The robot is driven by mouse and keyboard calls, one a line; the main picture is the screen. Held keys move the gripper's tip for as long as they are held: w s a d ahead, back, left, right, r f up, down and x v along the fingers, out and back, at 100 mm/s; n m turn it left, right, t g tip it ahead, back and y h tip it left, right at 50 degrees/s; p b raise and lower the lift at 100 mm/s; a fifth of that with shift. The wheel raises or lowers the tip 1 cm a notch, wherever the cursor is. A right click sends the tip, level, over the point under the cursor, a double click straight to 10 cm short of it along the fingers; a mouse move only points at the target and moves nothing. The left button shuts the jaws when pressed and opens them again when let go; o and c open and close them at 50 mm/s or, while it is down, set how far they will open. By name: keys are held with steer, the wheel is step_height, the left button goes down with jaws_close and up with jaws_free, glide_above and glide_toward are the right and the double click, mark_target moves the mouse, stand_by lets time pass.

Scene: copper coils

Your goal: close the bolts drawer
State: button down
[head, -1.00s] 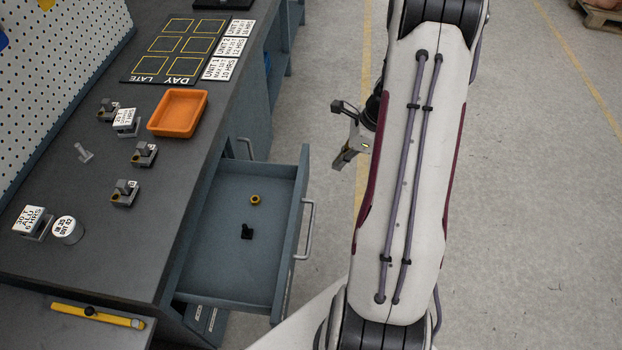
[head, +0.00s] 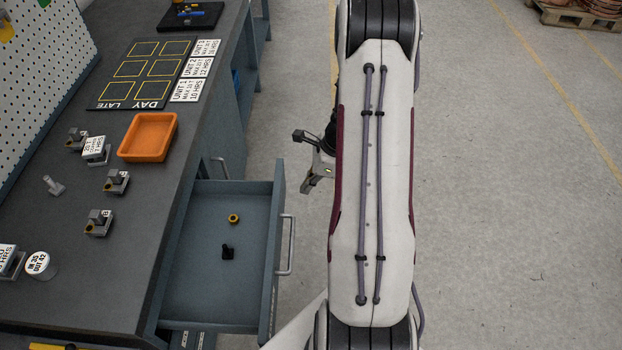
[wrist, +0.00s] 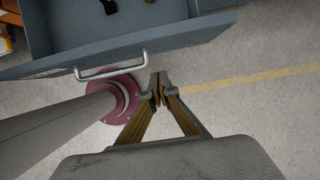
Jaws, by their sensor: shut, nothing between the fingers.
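The open drawer (head: 168,262) is pulled out from the workbench. A yellow ring (head: 233,218) and a small black piece (head: 228,251) lie inside it. Its bar handle (head: 288,245) is on the front panel; I cannot read a label that names the drawer. In the wrist view the handle (wrist: 112,66) and the drawer front (wrist: 150,48) are at the top, above and left of my fingertips. My gripper (wrist: 157,82) is shut and empty, outside the drawer and apart from the handle. In the head view my gripper (head: 309,190) is to the right of the drawer front, partly hidden by my arm.
The workbench top (head: 125,200) holds an orange tray (head: 148,136), a black planning board (head: 118,95), several small metal pieces and a labelled white cylinder (head: 40,265). Open grey floor (head: 500,200) lies to the right. A pallet (head: 575,14) stands far back.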

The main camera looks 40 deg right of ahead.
mark_target(280, 204)
steer(key=w+a+f, duration=0.4)
stand_by(0.6)
steer(key=shift+w+f, duration=0.1)
stand_by(0.3)
steer(key=w+a, duration=1.6)
steer(key=shift+a, duration=0.15)
steer(key=s+d+r, duration=0.5)
steer(key=r, duration=0.4)
steer(key=shift+s+d+r, duration=0.15)
steer(key=shift+s+d, duration=0.05)
steer(key=shift+d, duration=0.05)
stand_by(0.6)
